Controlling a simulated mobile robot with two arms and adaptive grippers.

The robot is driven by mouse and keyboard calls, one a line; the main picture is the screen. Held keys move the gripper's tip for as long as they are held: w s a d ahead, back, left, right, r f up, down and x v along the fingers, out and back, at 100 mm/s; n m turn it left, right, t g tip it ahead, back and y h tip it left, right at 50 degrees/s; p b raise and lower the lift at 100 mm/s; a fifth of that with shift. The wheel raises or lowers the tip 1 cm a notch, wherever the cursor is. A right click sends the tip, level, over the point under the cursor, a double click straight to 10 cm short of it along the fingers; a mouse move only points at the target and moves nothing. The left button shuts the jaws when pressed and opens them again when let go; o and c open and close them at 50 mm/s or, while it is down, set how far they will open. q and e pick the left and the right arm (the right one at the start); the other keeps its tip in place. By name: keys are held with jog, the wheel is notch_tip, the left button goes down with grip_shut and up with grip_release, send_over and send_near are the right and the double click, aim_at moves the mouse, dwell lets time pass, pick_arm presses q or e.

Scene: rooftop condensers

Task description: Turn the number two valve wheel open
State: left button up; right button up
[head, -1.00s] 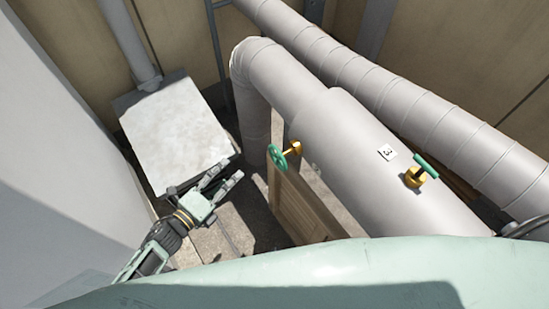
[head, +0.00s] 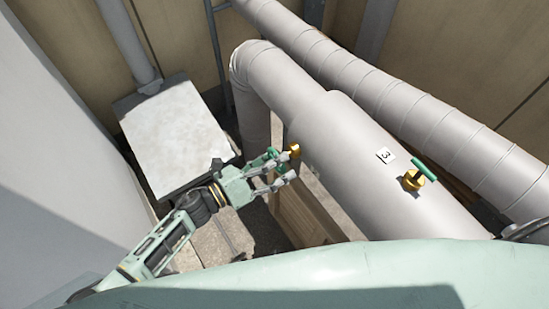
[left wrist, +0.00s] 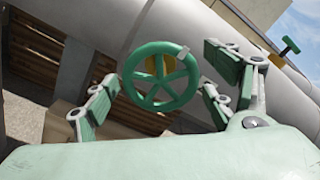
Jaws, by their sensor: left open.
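A green spoked valve wheel (left wrist: 160,76) on a brass stem faces the left wrist camera. In the head view this wheel (head: 273,154) is partly hidden by my left gripper (head: 291,163), and its brass fitting (head: 294,150) shows at the pipe's side. I see no number beside it. My left gripper is open, with fingers on either side of the wheel; I cannot tell if they touch it. A second green-handled brass valve (head: 419,175) sits on top of the pipe beside a label reading 3 (head: 386,156). My right gripper is out of view.
The thick grey pipe (head: 350,125) runs diagonally, with a thinner pipe (head: 400,100) behind it. A wooden crate (head: 300,205) stands under the wheel. A pale-topped box (head: 175,135) is at the left, by a grey wall (head: 60,140).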

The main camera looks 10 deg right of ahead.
pick_arm(q)
jog(key=shift+c, duration=0.4)
jog(key=c, duration=1.1)
jog(key=shift+o, duration=0.2)
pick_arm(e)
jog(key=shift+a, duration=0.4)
